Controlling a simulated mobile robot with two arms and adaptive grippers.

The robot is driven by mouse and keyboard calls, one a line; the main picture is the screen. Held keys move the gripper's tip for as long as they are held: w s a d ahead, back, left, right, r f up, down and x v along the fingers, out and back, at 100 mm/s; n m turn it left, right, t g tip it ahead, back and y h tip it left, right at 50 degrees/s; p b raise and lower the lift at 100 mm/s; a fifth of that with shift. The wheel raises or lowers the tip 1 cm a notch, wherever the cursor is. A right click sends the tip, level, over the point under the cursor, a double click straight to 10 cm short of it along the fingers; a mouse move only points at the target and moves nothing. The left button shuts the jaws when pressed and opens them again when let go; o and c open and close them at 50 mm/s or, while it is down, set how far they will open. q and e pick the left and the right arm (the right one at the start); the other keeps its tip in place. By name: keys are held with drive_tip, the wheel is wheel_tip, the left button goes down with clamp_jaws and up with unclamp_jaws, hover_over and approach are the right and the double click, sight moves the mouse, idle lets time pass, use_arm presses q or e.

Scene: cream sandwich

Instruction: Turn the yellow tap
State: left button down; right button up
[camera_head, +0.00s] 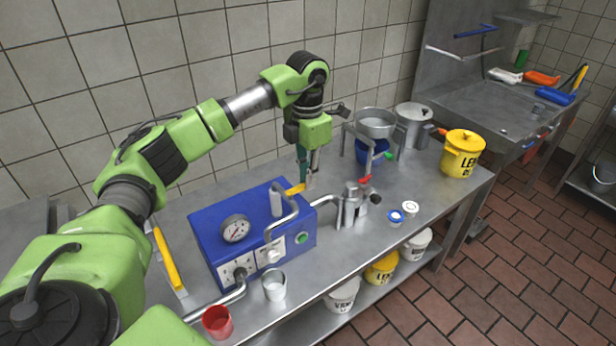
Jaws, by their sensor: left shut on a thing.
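The yellow tap (295,189) is a small yellow lever at the back right of the blue box (250,238), beside a grey cylinder and a bent metal pipe. My left gripper (306,182) points down from above at the tap, its fingers at the lever's right end. It is shut on the tap lever, though the fingers hide part of the contact. My right gripper does not show.
A metal pump (352,204) stands right of the box, with a pot stand (374,128) behind it. A yellow bucket (461,153) is at the bench's right end. A metal cup (274,285) and red cup (217,322) stand in front. Wall tiles lie close behind.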

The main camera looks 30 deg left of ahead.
use_arm(q)
drive_tip(key=shift+r, duration=0.1)
idle(0.3)
drive_tip(key=c, duration=2)
unclamp_jaws()
drive_tip(key=shift+c, duration=0.2)
wheel_tip(320, 180, up, 12)
